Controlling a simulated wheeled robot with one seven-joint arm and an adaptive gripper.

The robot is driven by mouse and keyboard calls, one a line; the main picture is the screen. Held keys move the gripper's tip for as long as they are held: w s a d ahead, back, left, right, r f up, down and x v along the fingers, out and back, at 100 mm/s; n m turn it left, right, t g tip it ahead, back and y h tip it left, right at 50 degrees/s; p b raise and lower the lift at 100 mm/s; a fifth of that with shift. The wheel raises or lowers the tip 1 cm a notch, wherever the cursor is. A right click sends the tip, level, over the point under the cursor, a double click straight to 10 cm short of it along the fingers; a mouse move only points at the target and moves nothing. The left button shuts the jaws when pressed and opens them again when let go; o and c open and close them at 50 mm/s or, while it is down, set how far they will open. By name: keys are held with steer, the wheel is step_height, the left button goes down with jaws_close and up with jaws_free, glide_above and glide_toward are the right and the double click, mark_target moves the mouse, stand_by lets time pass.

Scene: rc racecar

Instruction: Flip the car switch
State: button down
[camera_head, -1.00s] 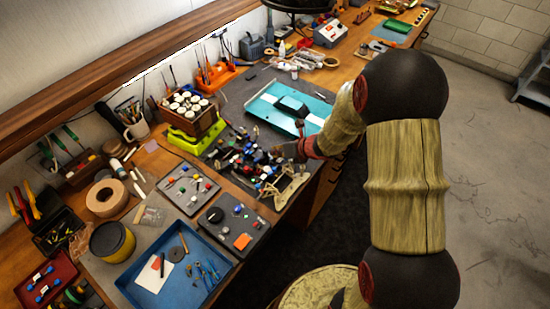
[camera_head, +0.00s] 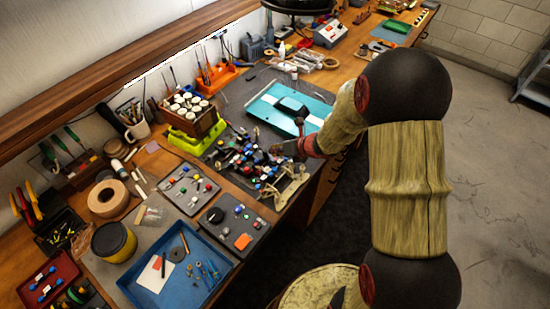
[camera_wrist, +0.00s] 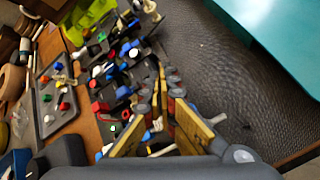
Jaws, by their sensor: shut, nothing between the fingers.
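The open car chassis (camera_head: 262,168), crowded with small red, blue, white and black parts, sits on the dark mat at the bench's front edge. It also fills the upper middle of the wrist view (camera_wrist: 122,72). The teal car body with a white stripe (camera_head: 290,107) lies apart behind it, and shows at the wrist view's upper right (camera_wrist: 285,40). My gripper (camera_head: 290,147) is over the chassis's right end. In the wrist view my gripper (camera_wrist: 164,84) is shut and empty, its fingertips close to the chassis parts. Contact is unclear, and I cannot pick out the switch.
A grey parts tray (camera_head: 188,190) and a blue tray (camera_head: 185,278) lie to the left. A green bin (camera_head: 196,140) with a wooden bottle rack stands behind the chassis. Bare dark mat (camera_wrist: 235,90) shows right of my gripper in the wrist view.

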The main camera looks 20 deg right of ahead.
mark_target(274, 160)
steer(key=shift+s+a+r+p, duration=0.15)
steer(key=shift+r+p, duration=0.35)
steer(key=shift+r, duration=0.3)
steer(key=shift+s+a+r+p, duration=0.1)
steer(key=shift+r+p, duration=0.45)
steer(key=shift+r, duration=0.3)
steer(key=shift+s+a+r+p, duration=0.15)
steer(key=shift+r+p, duration=0.35)
steer(key=shift+r, duration=0.3)
steer(key=shift+w, duration=0.15)
steer(key=shift+r, duration=0.1)
steer(key=s+d+r+m+h+b, duration=0.1)
steer(key=s+d+r+m+h, duration=0.15)
steer(key=r+m, duration=0.35)
steer(key=s+d+r+m+t+h+b, duration=0.1)
steer(key=d+r+m+h, duration=0.15)
steer(key=r+m, duration=0.35)
steer(key=s+d+r+m+h+b, duration=0.1)
steer(key=s+d+r+m+h, duration=0.1)
steer(key=d+r+m, duration=0.3)
steer(key=s+a+r+m+g+y+b, duration=0.1)
steer(key=s+a+m, duration=0.4)
steer(key=s+m, duration=0.4)
steer(key=s+a+r+m+g+y+b, duration=0.1)
steer(key=s+a+m, duration=0.4)
steer(key=s+m, duration=0.5)
steer(key=s+g+b, duration=0.1)
steer(key=s, duration=0.4)
steer(key=shift+s+a+r, duration=0.25)
steer(key=shift+s, duration=0.15)
